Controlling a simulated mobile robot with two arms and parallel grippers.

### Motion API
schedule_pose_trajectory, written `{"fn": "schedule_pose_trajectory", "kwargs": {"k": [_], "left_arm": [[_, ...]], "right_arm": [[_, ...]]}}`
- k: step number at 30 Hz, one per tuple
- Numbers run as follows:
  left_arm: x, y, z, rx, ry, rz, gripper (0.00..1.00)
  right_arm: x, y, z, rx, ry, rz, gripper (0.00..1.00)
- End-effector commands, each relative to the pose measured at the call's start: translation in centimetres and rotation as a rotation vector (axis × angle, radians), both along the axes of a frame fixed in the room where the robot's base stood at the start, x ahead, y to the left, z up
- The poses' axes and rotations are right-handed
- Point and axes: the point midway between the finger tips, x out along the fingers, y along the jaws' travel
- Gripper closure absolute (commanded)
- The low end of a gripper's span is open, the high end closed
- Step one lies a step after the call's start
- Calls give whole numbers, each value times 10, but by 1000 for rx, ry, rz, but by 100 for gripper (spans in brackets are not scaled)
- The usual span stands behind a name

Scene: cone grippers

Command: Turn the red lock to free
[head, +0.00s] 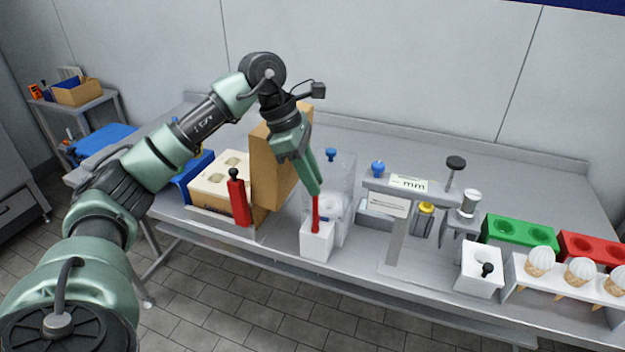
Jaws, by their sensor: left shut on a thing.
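A slim red upright piece (316,214) rises from a small white block (317,241) near the table's front edge. My left gripper (316,191) reaches down from above and is shut on the top of this red piece. Its fingers hide the upper end. A second red part, a block with a black knob (239,199), stands upright at the front of the beige box on the left. I cannot tell for sure which red part is the lock, or how it is turned. My right gripper is not in view.
A tall brown panel (274,165) stands close left of my left gripper. A clear upright cover (342,172) is just behind the white block. A grey gauge stand (395,235) is to the right, then a white cone rack (560,285). The back right of the table is clear.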

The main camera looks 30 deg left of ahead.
Motion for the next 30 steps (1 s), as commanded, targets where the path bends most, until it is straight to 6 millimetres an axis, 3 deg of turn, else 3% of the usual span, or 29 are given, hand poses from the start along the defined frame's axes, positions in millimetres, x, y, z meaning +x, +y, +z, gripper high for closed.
{"fn": "schedule_pose_trajectory", "kwargs": {"k": [30], "left_arm": [[-3,-5,0,0,-4,953,100]], "right_arm": [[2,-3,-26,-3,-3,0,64]]}}
